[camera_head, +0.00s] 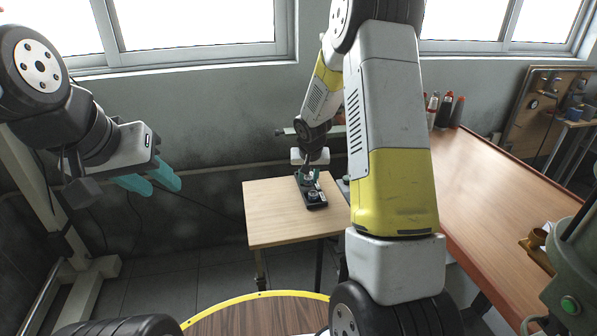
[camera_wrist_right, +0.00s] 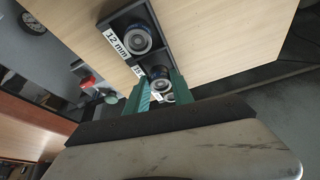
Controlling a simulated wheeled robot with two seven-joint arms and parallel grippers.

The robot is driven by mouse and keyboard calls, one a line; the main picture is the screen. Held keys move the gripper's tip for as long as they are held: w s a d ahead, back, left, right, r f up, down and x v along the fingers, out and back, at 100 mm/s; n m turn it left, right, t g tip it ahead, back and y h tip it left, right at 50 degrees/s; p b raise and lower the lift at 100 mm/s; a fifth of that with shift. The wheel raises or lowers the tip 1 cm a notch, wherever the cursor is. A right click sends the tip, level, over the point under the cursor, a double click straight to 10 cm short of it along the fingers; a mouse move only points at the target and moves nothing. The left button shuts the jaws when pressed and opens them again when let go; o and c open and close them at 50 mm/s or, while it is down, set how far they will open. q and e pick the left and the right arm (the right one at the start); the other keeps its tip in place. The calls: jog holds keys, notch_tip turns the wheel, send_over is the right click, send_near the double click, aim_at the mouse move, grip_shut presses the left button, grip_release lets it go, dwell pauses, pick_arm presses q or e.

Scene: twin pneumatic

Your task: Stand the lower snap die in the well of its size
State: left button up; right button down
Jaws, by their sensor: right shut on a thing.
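A black die holder (camera_head: 316,203) lies on the small wooden table, with its wells in a row; it also shows in the right wrist view (camera_wrist_right: 118,22). A round dark die with a metallic centre (camera_wrist_right: 137,38) sits beside the holder's "12 mm" label. Another round dark piece (camera_wrist_right: 158,73) is further along, just past the fingertips. My right gripper (camera_head: 312,176) is at the holder's far end; in its wrist view the teal fingers (camera_wrist_right: 163,82) are shut on a small die, mostly hidden. My left gripper (camera_head: 158,178) is open and empty in the air, far left of the table.
The small wooden table (camera_head: 270,215) has clear top left of the holder. A long brown bench (camera_head: 490,190) stands to the right, with several red and dark bottles (camera_head: 445,110) at its back. A green machine (camera_head: 575,270) is at the right edge. A wall and windows are behind.

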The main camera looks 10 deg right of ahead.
jog(key=shift+f, duration=0.6)
jog(key=shift+f, duration=0.2)
